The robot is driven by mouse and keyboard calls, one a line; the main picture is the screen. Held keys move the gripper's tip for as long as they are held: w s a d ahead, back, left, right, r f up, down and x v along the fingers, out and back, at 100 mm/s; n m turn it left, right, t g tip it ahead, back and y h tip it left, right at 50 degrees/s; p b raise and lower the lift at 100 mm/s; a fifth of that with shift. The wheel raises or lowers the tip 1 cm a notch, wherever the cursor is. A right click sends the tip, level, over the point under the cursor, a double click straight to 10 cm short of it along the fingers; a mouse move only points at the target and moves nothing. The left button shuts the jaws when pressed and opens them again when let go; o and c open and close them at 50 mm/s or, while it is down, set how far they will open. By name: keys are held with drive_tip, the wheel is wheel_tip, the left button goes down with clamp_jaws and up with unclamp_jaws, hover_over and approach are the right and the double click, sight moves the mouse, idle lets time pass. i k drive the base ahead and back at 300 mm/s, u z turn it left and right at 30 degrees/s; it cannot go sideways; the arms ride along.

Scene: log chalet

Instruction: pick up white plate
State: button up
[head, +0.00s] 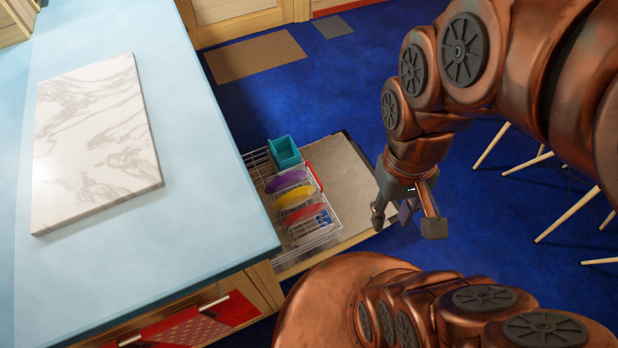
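I cannot make out a white plate in the head view. A wire dish rack (311,238) holds a purple dish (287,181), a yellow dish (295,196) and a red dish (304,214), standing in a row. A teal container (284,152) sits at the rack's far end. My gripper (406,220) is open, pointing down, with nothing visible between its fingers. It is to the right of the rack in the picture and apart from the dishes.
A light blue counter (205,215) fills the left side and bears a white marble slab (95,135). The rack stands on a low beige surface (345,185) beside the counter. Pale wooden legs (568,215) stand at right. Blue floor (350,85) is open beyond.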

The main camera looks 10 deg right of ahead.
sight(319, 233)
drive_tip(key=u, duration=3.3)
drive_tip(key=k, duration=1.9)
drive_tip(key=z, duration=1.75)
